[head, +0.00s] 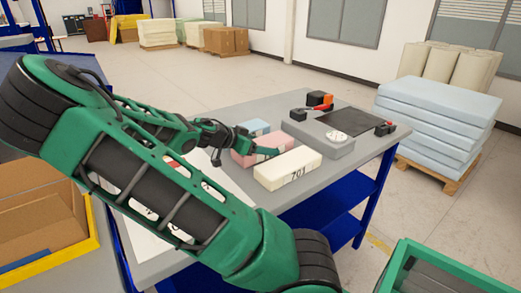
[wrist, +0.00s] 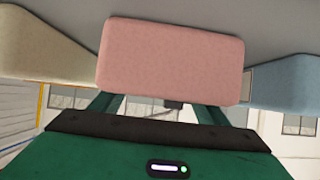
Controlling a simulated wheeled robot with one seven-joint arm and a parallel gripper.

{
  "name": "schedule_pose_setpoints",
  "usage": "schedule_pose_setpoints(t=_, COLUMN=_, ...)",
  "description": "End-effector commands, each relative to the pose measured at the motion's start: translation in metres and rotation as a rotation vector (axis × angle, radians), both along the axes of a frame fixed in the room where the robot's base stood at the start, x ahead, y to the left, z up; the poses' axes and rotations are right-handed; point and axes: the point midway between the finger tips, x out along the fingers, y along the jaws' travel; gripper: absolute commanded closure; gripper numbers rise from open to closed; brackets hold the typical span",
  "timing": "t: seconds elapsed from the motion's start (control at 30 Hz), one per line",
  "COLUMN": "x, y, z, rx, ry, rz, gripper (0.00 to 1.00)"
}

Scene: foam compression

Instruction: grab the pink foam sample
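The pink foam sample (head: 248,157) lies on the grey table between a blue block and a cream block. It fills the upper middle of the wrist view (wrist: 172,60). My gripper (head: 246,154) is at the pink sample, with its two dark fingers spread apart. One finger reaches across towards the sample's right end and the other is at its left side. In the wrist view the fingers (wrist: 157,108) show spread below the sample, their tips hidden by it. I cannot tell whether they touch it.
The cream block (head: 288,168), marked with dark print, lies at the front right of the sample. The light blue block (head: 254,127) is behind it. A grey device (head: 320,139) with a round dial stands to the right on the table (head: 212,222). Pale blue slabs (head: 435,112) are stacked beyond.

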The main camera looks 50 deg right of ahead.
Motion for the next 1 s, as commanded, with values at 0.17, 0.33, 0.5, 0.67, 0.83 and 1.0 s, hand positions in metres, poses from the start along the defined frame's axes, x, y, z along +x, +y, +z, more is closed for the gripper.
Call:
schedule_pose_setpoints(t=0.17, x=0.0, y=0.0, z=0.0, rx=0.0, ry=0.0, rz=0.001, gripper=0.53)
schedule_pose_setpoints(t=0.33, x=0.001, y=0.0, z=0.001, rx=0.001, ry=-0.001, rz=0.001, gripper=0.53)
schedule_pose_setpoints(t=0.5, x=0.001, y=0.001, z=0.009, rx=0.001, ry=-0.002, rz=0.001, gripper=0.53)
schedule_pose_setpoints(t=0.67, x=0.001, y=0.001, z=0.028, rx=0.002, ry=-0.005, rz=0.001, gripper=0.53)
schedule_pose_setpoints(t=0.83, x=-0.008, y=0.018, z=0.051, rx=0.005, ry=-0.002, rz=0.006, gripper=0.53)
schedule_pose_setpoints(t=1.0, x=-0.023, y=0.043, z=0.068, rx=0.004, ry=-0.001, rz=0.007, gripper=0.53)
